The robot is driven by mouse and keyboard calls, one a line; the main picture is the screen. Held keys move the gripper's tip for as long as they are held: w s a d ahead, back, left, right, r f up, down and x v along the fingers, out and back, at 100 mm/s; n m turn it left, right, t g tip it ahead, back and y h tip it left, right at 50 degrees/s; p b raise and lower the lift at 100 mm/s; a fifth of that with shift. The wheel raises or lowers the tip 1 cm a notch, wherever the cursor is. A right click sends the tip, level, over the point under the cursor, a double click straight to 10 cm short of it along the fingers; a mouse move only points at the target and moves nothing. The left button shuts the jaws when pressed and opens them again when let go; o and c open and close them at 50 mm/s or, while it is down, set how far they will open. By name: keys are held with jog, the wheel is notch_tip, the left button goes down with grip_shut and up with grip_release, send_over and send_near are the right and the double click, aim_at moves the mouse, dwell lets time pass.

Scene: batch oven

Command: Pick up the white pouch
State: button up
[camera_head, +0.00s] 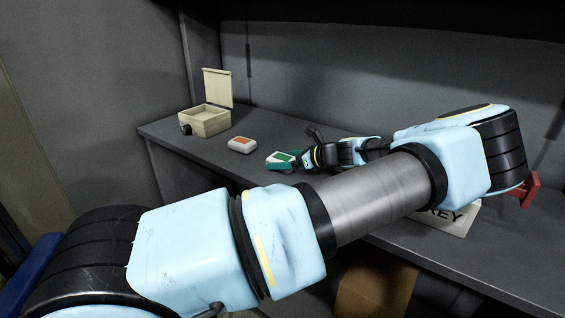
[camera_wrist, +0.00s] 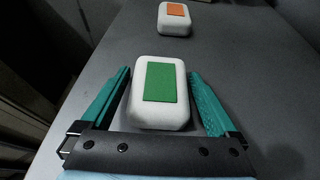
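Two white, rounded, pouch-like things lie on the grey shelf. The white pouch with a green patch (camera_wrist: 159,119) is between the teal fingers of my gripper (camera_wrist: 159,73) in the wrist view. The fingers are spread along its left and right sides, with narrow gaps showing, so my gripper looks open around it. In the head view this pouch (camera_head: 281,157) is partly hidden by my gripper (camera_head: 279,163). The white pouch with an orange patch (camera_wrist: 174,18) lies apart, farther ahead; it also shows in the head view (camera_head: 242,145).
An open wooden box (camera_head: 207,121) with a raised lid stands at the shelf's left end. A sign ending in "KEY" (camera_head: 456,217) and a red thing (camera_head: 530,189) are at the right, partly behind my arm. A wall backs the grey shelf (camera_head: 170,130).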

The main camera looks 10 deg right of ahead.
aim_at(282, 157)
jog(key=c, duration=1.1)
jog(key=shift+r, duration=0.15)
notch_tip(282, 157, up, 10)
jog(key=b, duration=0.2)
jog(key=shift+b, duration=0.35)
